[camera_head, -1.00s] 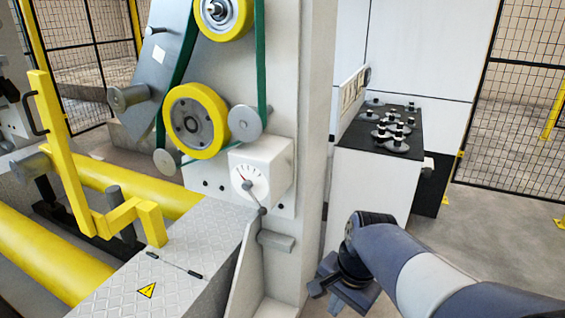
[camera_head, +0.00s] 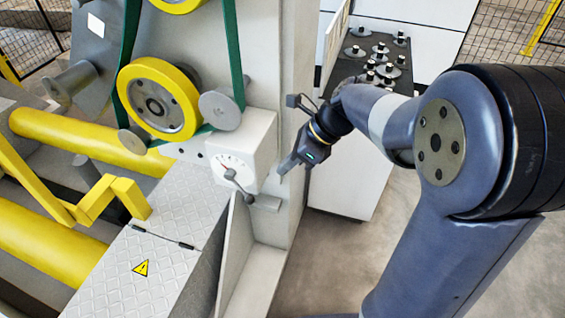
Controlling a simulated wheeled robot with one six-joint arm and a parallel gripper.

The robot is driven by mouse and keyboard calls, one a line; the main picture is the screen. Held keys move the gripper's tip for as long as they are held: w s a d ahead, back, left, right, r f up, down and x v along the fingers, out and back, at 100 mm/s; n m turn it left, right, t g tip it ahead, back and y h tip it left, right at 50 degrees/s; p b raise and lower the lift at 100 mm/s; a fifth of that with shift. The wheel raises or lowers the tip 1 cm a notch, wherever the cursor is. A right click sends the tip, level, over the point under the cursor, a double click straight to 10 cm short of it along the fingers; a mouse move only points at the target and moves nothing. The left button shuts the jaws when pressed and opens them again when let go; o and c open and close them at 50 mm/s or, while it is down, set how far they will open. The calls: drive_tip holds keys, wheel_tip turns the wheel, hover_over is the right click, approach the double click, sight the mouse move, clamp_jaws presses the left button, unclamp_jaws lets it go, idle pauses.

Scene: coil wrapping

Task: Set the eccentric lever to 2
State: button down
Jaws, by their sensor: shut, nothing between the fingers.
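The eccentric lever (camera_head: 241,187) is a thin grey bar with a rounded end, slanting down and right from the lower part of a white dial (camera_head: 226,163). The dial has a red mark; its numbers are too small to read, so I cannot tell the lever's setting. The dial sits on the front of a white box (camera_head: 262,145) on the machine column. My gripper (camera_head: 284,170) is shut and empty, just right of the box and lever in the picture. Its tips point down and left. I see no contact with the lever.
A small grey ledge (camera_head: 266,202) juts from the column below the lever. A yellow roller wheel (camera_head: 157,100) and green belt are up left. A tread-plate cover (camera_head: 170,235) lies below left. A dark-topped cabinet (camera_head: 345,165) stands behind my gripper.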

sight(247, 199)
drive_tip(key=b+x, duration=0.1)
drive_tip(key=x, duration=1)
drive_tip(key=shift+a+f+b, duration=0.2)
drive_tip(key=shift+f+b, duration=0.15)
drive_tip(key=f+y+b, duration=0.1)
drive_tip(key=y+b, duration=0.1)
drive_tip(key=b, duration=0.2)
drive_tip(key=a+f+t+y+b, duration=0.1)
drive_tip(key=f+y+b, duration=0.1)
drive_tip(key=b, duration=0.2)
drive_tip(key=a+f+y+b, duration=0.1)
drive_tip(key=y+b, duration=0.1)
drive_tip(key=b, duration=0.3)
drive_tip(key=shift+w+f+n+t, duration=0.3)
drive_tip(key=shift+w+f+n, duration=0.05)
drive_tip(key=shift+w+n, duration=0.05)
drive_tip(key=shift+w+a+y+b, duration=0.1)
drive_tip(key=shift+a+y+b, duration=0.2)
drive_tip(key=shift+a+y, duration=0.15)
drive_tip(key=shift+w+a+f, duration=0.1)
drive_tip(key=shift+a, duration=0.15)
